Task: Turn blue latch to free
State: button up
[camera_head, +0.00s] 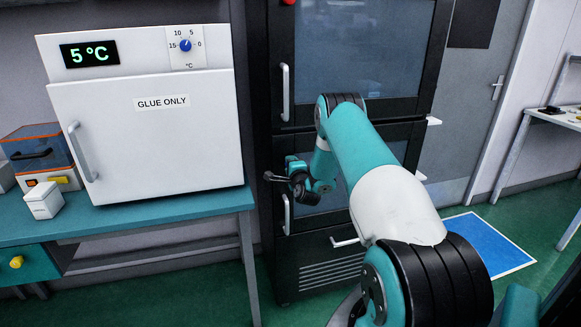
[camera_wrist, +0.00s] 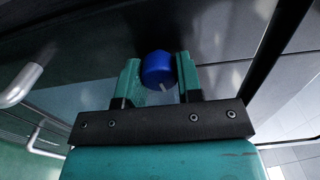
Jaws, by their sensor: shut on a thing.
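The blue latch (camera_wrist: 158,70) is a round blue knob with a pale mark on its lower side. In the wrist view it sits between the two green fingers of my gripper (camera_wrist: 160,82), which are shut on it. The latch cannot be made out there, hidden by the gripper.
The tall black cabinet (camera_head: 258,110) has glass doors with an upper handle (camera_head: 285,92) and a lower handle (camera_head: 286,214) close to my gripper. A white "GLUE ONLY" fridge (camera_head: 150,130) stands on a teal bench (camera_head: 150,221) to the left. A blue floor mat (camera_head: 482,245) lies right.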

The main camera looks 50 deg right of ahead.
jog(key=shift+m, duration=1.1)
jog(key=o, duration=0.9)
jog(key=shift+s+f, duration=0.1)
jog(key=b+v, duration=1.7)
jog(key=b, duration=0.4)
jog(key=shift+s, duration=0.1)
